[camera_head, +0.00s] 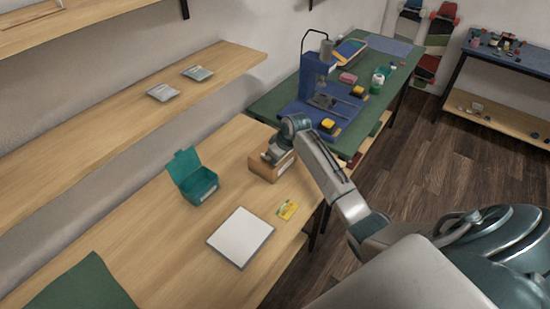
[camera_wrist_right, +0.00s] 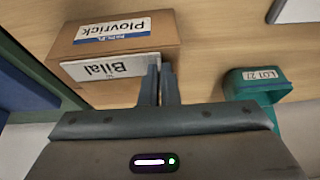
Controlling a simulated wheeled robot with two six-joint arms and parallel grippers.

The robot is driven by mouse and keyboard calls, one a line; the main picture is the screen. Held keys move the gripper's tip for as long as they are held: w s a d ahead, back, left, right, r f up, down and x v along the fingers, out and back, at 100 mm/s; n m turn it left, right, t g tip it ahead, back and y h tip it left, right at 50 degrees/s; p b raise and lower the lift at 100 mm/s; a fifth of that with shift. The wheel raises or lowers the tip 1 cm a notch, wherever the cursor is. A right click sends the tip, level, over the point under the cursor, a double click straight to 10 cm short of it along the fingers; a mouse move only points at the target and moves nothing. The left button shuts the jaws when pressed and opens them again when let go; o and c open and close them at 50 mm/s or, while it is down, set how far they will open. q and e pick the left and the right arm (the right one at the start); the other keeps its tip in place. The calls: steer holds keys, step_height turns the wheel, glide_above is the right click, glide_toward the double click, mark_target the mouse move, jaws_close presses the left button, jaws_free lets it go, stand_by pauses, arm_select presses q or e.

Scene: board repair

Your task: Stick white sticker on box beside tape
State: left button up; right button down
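The brown cardboard box (camera_head: 268,168) stands on the wooden bench; it fills the upper left of the right wrist view (camera_wrist_right: 160,33). A blue-and-white label reading "Plovrick" (camera_wrist_right: 112,31) is on one face. The white sticker (camera_wrist_right: 105,68), reading "Bilal", lies along the adjoining face, and its right end meets my fingertips. I see no tape roll. My left gripper is out of view.
An open teal box (camera_head: 195,185) stands left of the brown box, marked "LOT 21" or similar. A green table (camera_head: 262,106) with a blue drill press (camera_head: 318,80) stands behind.

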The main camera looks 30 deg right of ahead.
steer(key=c, duration=2.1)
jaws_free()
steer(key=shift+f, duration=0.1)
steer(key=o, duration=0.5)
steer(key=w+a+r+p+v, duration=0.1)
steer(key=p+v, duration=0.3)
steer(key=v, duration=1.2)
steer(key=shift+w, duration=0.4)
steer(key=shift+d, duration=0.1)
